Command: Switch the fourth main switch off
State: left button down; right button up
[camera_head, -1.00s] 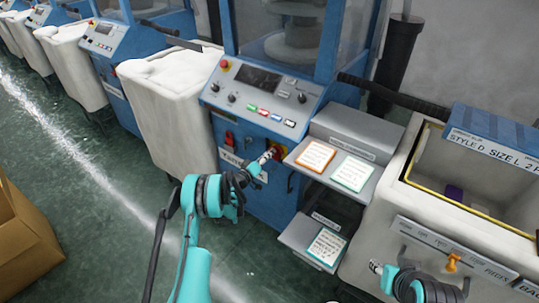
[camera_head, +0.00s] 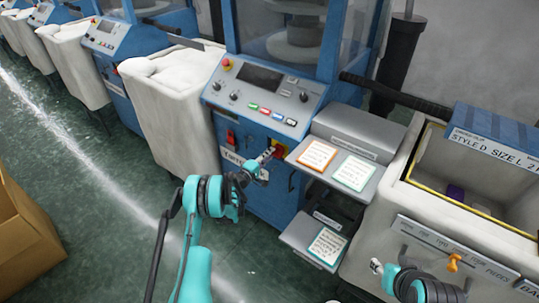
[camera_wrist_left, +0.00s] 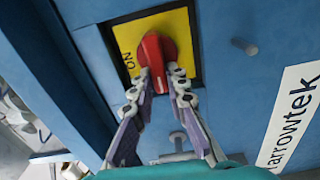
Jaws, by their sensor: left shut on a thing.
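The main switch is a red knob (camera_wrist_left: 153,52) on a yellow plate (camera_wrist_left: 183,28), set in the blue front of the nearest knitting machine. The lettering "ON" shows turned around beside the knob, which runs nearly upright in the wrist view. My left gripper (camera_wrist_left: 166,82) is shut on the knob, one finger on each side of its lower end. In the head view the left gripper (camera_head: 268,156) reaches the yellow plate (camera_head: 280,145) and partly hides the knob. My right gripper (camera_head: 377,266) is apart from the switch at the lower right; its fingers are too small to read.
Grey shelves with cards (camera_head: 317,156) stand close right of the switch. A control panel (camera_head: 265,95) is above it, and a pale bin (camera_head: 170,110) stands to the left. A sorting bin (camera_head: 450,225) is at right, a cardboard box (camera_head: 25,235) at lower left. Green floor between is clear.

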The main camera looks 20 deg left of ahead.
dwell(0.4)
pick_arm(q)
jog(key=c, duration=1.5)
grip_release()
jog(key=shift+s, duration=0.1)
jog(key=v, duration=0.7)
jog(key=shift+s, duration=0.15)
jog(key=shift+a, duration=0.15)
